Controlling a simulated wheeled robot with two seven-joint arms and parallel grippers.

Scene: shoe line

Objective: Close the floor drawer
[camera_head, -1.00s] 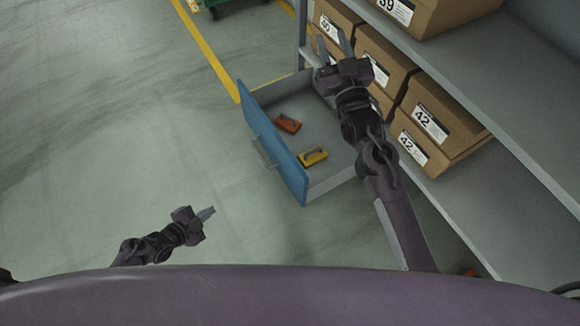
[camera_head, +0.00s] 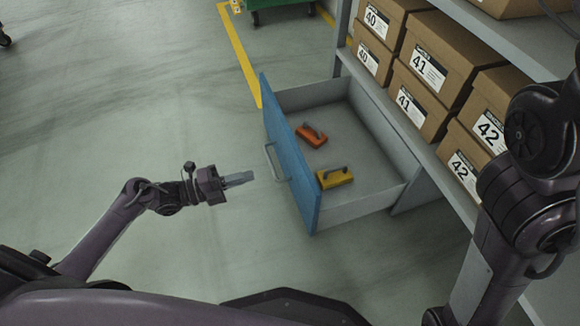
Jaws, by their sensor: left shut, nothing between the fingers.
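The floor drawer is pulled out from under the shelf unit, with a blue front panel (camera_head: 291,160) and a grey metal handle (camera_head: 273,162) facing left. Its grey tray (camera_head: 370,178) holds an orange tool (camera_head: 311,136) and a yellow tool (camera_head: 335,178). My left gripper (camera_head: 246,177) is shut and empty. It points right at the blue front, a short way left of the handle, and appears apart from it. My right arm stands at the right edge, over the shelf; its fingers are not in view.
Shelves (camera_head: 457,205) at the right hold several shoe boxes (camera_head: 438,63) marked 40, 41 and 42. A green cart (camera_head: 280,10) stands at the back beside a yellow floor line (camera_head: 238,50). The floor left of the drawer is clear.

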